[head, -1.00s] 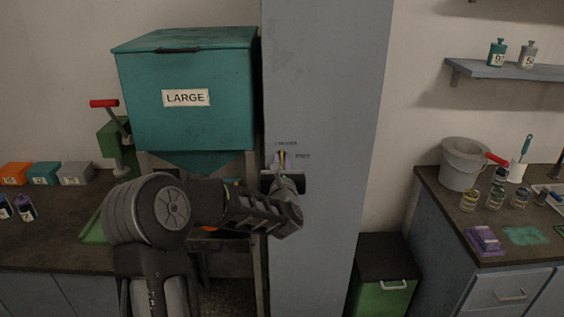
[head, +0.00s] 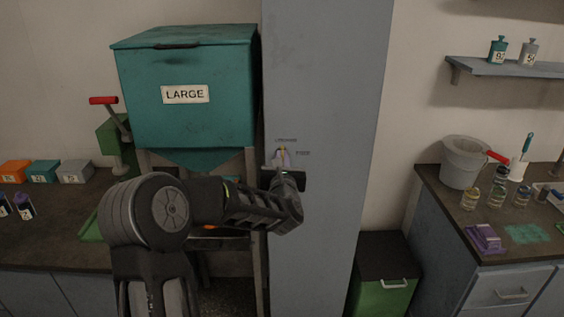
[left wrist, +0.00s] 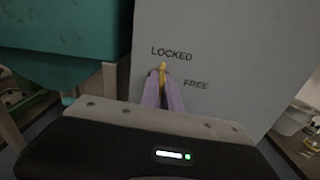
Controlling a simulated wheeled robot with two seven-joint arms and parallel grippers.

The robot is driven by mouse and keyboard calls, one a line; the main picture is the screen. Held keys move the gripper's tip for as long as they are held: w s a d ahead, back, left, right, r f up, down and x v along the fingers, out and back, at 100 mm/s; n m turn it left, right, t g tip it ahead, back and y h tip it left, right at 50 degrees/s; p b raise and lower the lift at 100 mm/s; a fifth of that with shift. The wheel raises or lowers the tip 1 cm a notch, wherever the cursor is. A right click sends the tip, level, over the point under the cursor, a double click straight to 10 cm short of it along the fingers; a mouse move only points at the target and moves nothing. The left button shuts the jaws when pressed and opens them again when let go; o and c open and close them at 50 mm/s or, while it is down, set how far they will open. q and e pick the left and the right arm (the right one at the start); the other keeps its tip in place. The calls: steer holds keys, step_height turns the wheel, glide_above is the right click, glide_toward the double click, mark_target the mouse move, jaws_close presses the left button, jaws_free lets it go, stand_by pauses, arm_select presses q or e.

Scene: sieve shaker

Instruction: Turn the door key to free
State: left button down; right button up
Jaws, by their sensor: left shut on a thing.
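The door key is a yellow piece (left wrist: 163,74) between my left gripper's purple fingertips in the left wrist view. It stands nearly upright, its top just below the word LOCKED, with FREE to the right. My left gripper (head: 281,155) is shut on it at the front of the grey cabinet (head: 325,80). In the head view the key is small, and the fingers and wrist hide most of it. The keyhole behind the fingers is hidden. My right gripper is not in view.
A teal hopper labelled LARGE (head: 185,94) stands close left of the cabinet, above my left arm. A green bin (head: 383,285) stands at the cabinet's lower right. A right-hand counter (head: 440,200) holds a grey bucket (head: 462,163) and several jars. The cabinet front above the key is clear.

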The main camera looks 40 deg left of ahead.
arm_select(q)
steer(key=m+b, duration=0.1)
steer(key=b, duration=0.1)
steer(key=m+b, duration=0.2)
steer(key=b, duration=0.1)
steer(key=m+b, duration=0.2)
steer(key=shift+w+d+f, duration=0.1)
steer(key=shift+d+f, duration=0.05)
steer(key=shift+f, duration=0.1)
steer(key=m+b, duration=0.2)
steer(key=m, duration=0.1)
steer(key=shift+r+m+b, duration=0.1)
steer(key=shift+m+b, duration=0.55)
steer(key=shift+m, duration=0.25)
steer(key=m, duration=0.7)
steer(key=shift+m+b, duration=0.3)
steer(key=shift+b, duration=0.1)
steer(key=c, duration=1.6)
jaws_free()
